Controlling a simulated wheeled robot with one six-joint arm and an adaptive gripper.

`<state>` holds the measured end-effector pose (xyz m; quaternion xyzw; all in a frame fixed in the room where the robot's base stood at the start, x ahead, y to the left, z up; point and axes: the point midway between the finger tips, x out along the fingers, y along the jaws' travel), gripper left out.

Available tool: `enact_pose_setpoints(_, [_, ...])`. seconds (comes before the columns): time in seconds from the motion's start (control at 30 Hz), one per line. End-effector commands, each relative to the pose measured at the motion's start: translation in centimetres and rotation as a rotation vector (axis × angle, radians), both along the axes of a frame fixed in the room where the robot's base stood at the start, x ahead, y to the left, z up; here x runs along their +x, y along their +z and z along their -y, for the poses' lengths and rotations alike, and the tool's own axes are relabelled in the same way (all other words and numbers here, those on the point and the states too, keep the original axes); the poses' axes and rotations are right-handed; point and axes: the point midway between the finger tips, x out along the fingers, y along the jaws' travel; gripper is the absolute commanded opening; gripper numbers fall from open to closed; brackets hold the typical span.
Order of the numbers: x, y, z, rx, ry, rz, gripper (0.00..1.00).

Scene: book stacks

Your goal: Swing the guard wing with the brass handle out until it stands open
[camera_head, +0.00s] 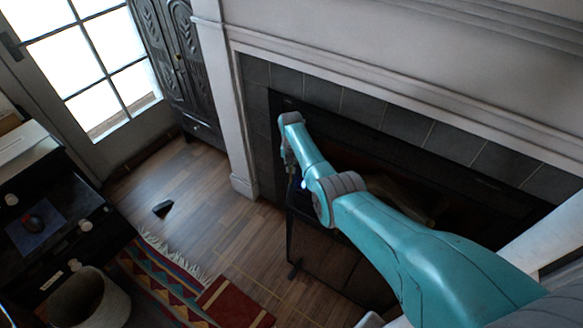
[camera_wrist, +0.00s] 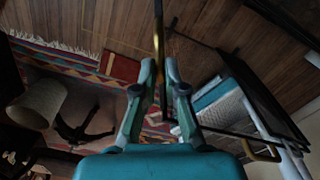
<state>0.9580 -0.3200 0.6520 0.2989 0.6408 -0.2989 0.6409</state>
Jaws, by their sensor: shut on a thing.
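The fireplace guard is a dark-framed panel (camera_head: 335,262) standing in front of the hearth in the head view, partly hidden by my arm. In the wrist view, a brass handle (camera_wrist: 157,32) runs upright between the fingertips of my gripper (camera_wrist: 159,68). My gripper is shut on this handle. A thin dark frame (camera_wrist: 210,47) extends right from near the handle. A second brass handle (camera_wrist: 267,154) shows at the lower right of the wrist view, apart from my gripper. In the head view, my arm hides the fingertips and the held handle.
The white fireplace surround (camera_head: 232,120) stands behind the guard. A striped rug (camera_head: 165,280), a bin (camera_head: 90,298) and a dark desk (camera_head: 60,215) are at left. A small dark wedge (camera_head: 163,208) lies on the wood floor. Open floor (camera_head: 205,200) lies left of the guard.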

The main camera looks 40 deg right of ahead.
Motion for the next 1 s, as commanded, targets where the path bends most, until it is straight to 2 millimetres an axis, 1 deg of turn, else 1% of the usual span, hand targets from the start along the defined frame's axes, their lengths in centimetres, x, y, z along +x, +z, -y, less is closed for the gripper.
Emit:
enact_pose_setpoints(0.1, [-0.1, -0.1, 0.0, -0.001, 0.0, -0.002, 0.0])
enact_pose_setpoints(0.13, [-0.1, -0.1, 0.0, -0.001, 0.0, -0.002, 0.18])
enact_pose_setpoints(0.17, [-0.1, -0.1, 0.0, 0.0, 0.0, -0.001, 0.25])
enact_pose_setpoints(0.2, [-0.1, -0.1, 0.0, 0.0, 0.0, -0.001, 0.35])
enact_pose_setpoints(0.5, [0.0, 0.0, 0.0, 0.0, -0.001, 0.0, 0.35])
enact_pose_setpoints(0.67, [0.0, 0.8, 0.0, -0.001, -0.001, 0.001, 0.35])
enact_pose_setpoints(0.87, [0.0, 3.2, 0.0, -0.001, -0.001, 0.002, 0.35])
enact_pose_setpoints(1.0, [0.0, 6.0, 0.1, -0.002, -0.001, 0.003, 0.35])
